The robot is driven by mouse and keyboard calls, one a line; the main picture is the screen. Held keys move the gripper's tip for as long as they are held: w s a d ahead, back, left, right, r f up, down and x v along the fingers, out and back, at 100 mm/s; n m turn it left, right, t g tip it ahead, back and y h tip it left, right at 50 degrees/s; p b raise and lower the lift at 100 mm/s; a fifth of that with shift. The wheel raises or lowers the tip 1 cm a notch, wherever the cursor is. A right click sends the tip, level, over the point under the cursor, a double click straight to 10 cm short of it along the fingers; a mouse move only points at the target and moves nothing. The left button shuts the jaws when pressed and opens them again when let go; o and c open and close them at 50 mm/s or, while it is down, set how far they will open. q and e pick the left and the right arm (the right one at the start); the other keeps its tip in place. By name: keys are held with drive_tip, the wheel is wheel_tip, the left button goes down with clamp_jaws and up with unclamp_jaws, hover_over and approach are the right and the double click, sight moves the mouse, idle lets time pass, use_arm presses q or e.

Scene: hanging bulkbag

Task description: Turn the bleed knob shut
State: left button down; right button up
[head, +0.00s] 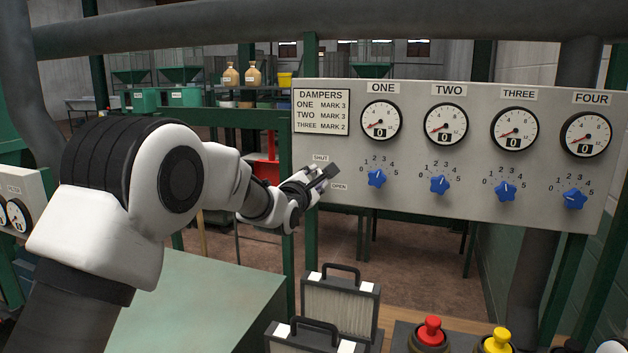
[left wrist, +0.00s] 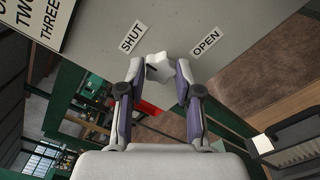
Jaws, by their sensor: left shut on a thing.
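The bleed knob (left wrist: 160,69) is a pale lobed knob on the grey panel in the left wrist view, with a short dark mark on its left side. The SHUT label (left wrist: 132,38) is at its upper left there, and the OPEN label (left wrist: 206,43) at its upper right. My left gripper (left wrist: 158,80) is shut on the knob, one finger on each side. In the head view my left gripper (head: 327,177) is at the panel's left edge and hides the knob.
The grey panel (head: 450,207) carries several dials and blue selector knobs, and a DAMPERS card (head: 321,111). Black-handled cases (head: 340,302), a red button (head: 430,329) and a yellow button (head: 497,340) are below. A green post stands near the panel's left edge.

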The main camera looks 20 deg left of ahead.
use_arm(q)
drive_tip(key=c, duration=0.8)
unclamp_jaws()
drive_tip(key=shift+r, duration=0.4)
drive_tip(key=shift+w+d+f, duration=0.1)
drive_tip(key=shift+f, duration=0.1)
drive_tip(key=s, duration=1.2)
drive_tip(key=shift+a+f, duration=0.1)
drive_tip(key=shift+a, duration=0.15)
